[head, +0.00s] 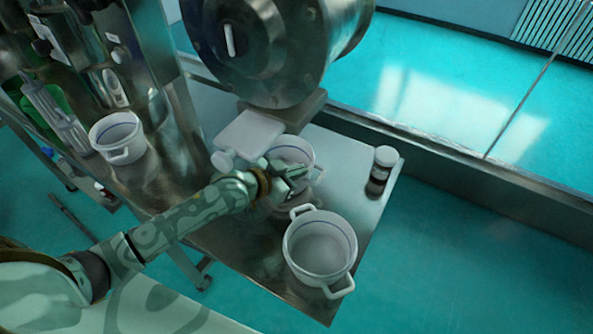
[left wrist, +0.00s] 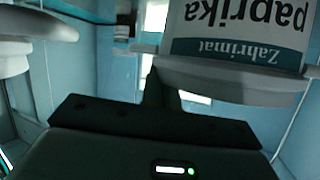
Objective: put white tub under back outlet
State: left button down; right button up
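A white tub (head: 293,152) stands near the base of the steel drum machine, partly hidden by my left gripper (head: 297,172). The gripper is at the tub's near side, with its fingers close together at the rim or handle. In the left wrist view the dark fingers (left wrist: 161,92) meet beside the white rim (left wrist: 235,82) of a container with an upside-down "paprika" label. A second white two-handled tub (head: 320,246) stands at the table's front corner, and a third (head: 118,137) stands at the left. My right gripper is not in view.
The steel drum (head: 275,50) rises behind the held tub. A flat white outlet-like piece (head: 248,135) with a round end lies just left of the tub. A white-lidded jar (head: 381,170) stands near the table's right edge. Bare table lies between jar and front tub.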

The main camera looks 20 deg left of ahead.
pick_arm(q)
jog(key=shift+f, duration=0.15)
jog(key=c, duration=1.7)
grip_release()
jog(key=shift+r, duration=0.2)
jog(key=p+v, duration=0.1)
jog(key=v, duration=1.1)
jog(key=shift+d+f+p, duration=0.1)
jog(key=shift+p, duration=0.2)
